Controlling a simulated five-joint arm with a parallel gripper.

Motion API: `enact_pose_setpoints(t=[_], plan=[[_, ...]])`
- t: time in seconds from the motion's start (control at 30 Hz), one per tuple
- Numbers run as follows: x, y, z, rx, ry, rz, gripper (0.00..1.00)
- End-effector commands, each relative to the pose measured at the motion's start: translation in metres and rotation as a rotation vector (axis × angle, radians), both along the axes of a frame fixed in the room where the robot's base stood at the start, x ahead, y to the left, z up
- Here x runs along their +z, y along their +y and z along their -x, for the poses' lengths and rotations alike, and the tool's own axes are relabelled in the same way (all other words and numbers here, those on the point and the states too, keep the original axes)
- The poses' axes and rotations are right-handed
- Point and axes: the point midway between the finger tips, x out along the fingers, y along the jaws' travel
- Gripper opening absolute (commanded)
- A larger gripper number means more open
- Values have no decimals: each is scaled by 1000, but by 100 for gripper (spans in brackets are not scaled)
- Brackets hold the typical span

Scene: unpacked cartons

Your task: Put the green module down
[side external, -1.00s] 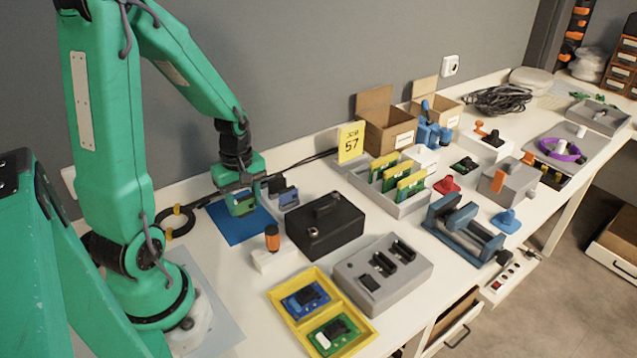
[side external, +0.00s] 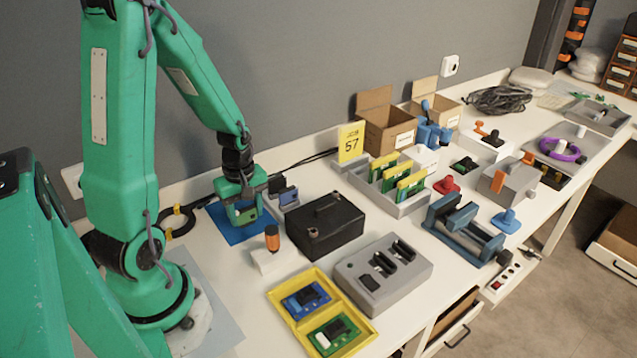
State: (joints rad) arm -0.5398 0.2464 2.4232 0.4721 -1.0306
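The green module (side external: 246,214) is a small board standing on edge between the fingers of my gripper (side external: 243,207), at the left of the side external view. My gripper points down and appears shut on it. The module is just over or on the blue mat (side external: 222,228); I cannot tell whether its lower edge touches. The fingers hide part of the module. Another green board (side external: 334,334) lies in the front part of the yellow tray (side external: 361,337), with a blue board (side external: 306,299) behind it.
A dark blue-grey block (side external: 287,196) stands close right of the mat. A rack (side external: 410,204) holds green boards with yellow tops. A black cable loop (side external: 178,222) lies left of the mat.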

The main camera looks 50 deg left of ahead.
Motion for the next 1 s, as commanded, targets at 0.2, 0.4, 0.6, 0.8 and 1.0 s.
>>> enact_pose_setpoints(t=[0.2,0.4,0.6,0.8,1.0], plan=[[0,0,0,0,0,0,68],[1,0,0,0,0,0,68],[6,0,0,0,-2,-1,68],[21,0,-1,0,-3,-2,68],[44,1,-1,0,-4,-3,68]])
